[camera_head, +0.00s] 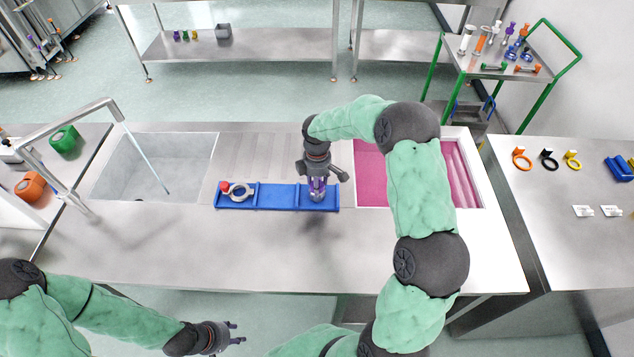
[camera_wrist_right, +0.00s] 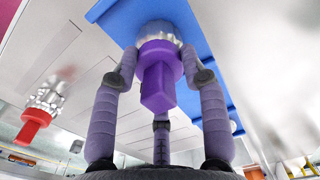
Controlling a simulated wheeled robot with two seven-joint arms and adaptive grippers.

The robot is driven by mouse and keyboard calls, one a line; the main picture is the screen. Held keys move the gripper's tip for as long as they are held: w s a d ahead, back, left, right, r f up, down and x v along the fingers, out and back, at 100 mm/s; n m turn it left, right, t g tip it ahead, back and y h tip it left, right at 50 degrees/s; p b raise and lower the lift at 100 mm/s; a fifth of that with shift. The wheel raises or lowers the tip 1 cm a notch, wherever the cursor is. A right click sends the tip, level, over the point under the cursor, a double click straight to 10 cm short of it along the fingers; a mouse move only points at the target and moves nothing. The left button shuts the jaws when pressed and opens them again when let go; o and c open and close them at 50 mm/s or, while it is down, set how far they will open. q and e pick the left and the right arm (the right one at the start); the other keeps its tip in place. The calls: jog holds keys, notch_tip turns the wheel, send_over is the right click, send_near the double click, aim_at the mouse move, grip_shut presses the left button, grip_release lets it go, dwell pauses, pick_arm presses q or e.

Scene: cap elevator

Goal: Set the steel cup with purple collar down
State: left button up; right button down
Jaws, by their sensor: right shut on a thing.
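The steel cup with purple collar (camera_head: 317,192) is in my right gripper (camera_head: 318,180), at the right end of the blue tray (camera_head: 277,197). In the right wrist view, the fingers close around the purple collar (camera_wrist_right: 158,72), with the shiny steel body beyond it against the blue tray (camera_wrist_right: 212,95). I cannot tell whether the cup touches the tray. My left gripper (camera_head: 230,338) is open and empty at the bottom of the head view, away from the counter.
A sink (camera_head: 150,165) lies left and a pink-lined basin (camera_head: 370,174) lies right. The counter front (camera_head: 250,255) is clear. Colored rings (camera_head: 548,160) lie on the right table.

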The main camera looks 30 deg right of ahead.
jog(key=c, duration=0.7)
grip_release()
jog(key=shift+o, duration=0.2)
notch_tip(320, 180, up, 12)
jog(key=shift+r+p, duration=0.15)
jog(key=shift+p, duration=0.35)
